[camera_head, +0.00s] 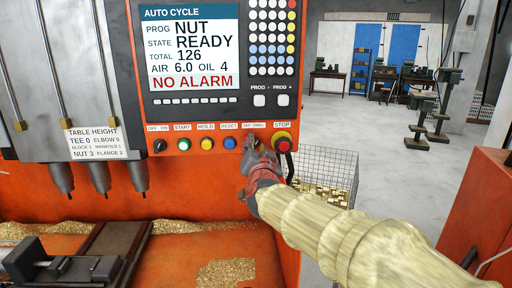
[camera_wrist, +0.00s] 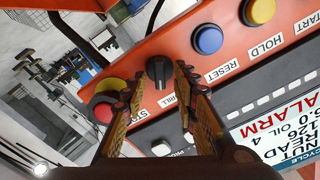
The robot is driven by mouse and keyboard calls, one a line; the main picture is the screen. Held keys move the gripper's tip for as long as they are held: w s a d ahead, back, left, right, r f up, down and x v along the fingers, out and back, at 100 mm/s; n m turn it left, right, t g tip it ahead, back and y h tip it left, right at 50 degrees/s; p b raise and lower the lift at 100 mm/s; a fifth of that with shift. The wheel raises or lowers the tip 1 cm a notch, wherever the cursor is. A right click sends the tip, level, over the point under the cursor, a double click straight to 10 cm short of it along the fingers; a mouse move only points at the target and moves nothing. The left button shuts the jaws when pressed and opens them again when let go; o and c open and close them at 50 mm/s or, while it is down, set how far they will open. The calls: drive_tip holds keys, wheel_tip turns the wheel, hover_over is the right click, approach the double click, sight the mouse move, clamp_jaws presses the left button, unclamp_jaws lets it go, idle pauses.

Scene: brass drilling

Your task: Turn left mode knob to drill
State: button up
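The black mode knob (camera_wrist: 160,72) sits on the orange panel between the blue RESET button and the red STOP button. Its grip bar looks roughly upright in the wrist view; part of a DRILL label shows beside it. My gripper (camera_wrist: 156,80) is open, with one finger on each side of the knob; whether either finger touches it I cannot tell. In the head view my red and grey gripper (camera_head: 251,152) reaches the panel below the mode label (camera_head: 253,125) and hides most of the knob.
The red STOP button (camera_head: 282,142) is close beside my gripper; the blue button (camera_head: 229,143) is on its other side. A black OFF/ON knob (camera_head: 159,146) is farther left. A wire basket (camera_head: 335,165) stands right of the machine. The screen (camera_head: 190,48) reads NO ALARM.

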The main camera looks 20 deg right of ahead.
drive_tip(key=shift+s, duration=0.15)
drive_tip(key=s+a, duration=0.2)
drive_tip(key=s, duration=0.9)
drive_tip(key=shift+s, duration=0.3)
drive_tip(key=shift+a, duration=0.1)
drive_tip(key=s+a+f+n+g+y, duration=0.35)
drive_tip(key=a+f+n+y, duration=0.2)
drive_tip(key=a+f, duration=0.4)
drive_tip(key=s+a+f+n+g+y, duration=0.1)
drive_tip(key=s+f+n+g+y, duration=0.1)
drive_tip(key=s+f+g, duration=0.4)
drive_tip(key=s+d+f+g+h+b, duration=0.1)
drive_tip(key=s+d+f+h+b, duration=0.1)
drive_tip(key=s+d+f, duration=0.4)
drive_tip(key=s+d+f+g+h+b, duration=0.1)
drive_tip(key=s+d+f, duration=0.5)
drive_tip(key=s, duration=0.7)
drive_tip(key=shift+d+f+n+g+h+b, duration=0.25)
drive_tip(key=shift+f+n+g+h+b, duration=0.15)
drive_tip(key=shift+h+b, duration=0.4)
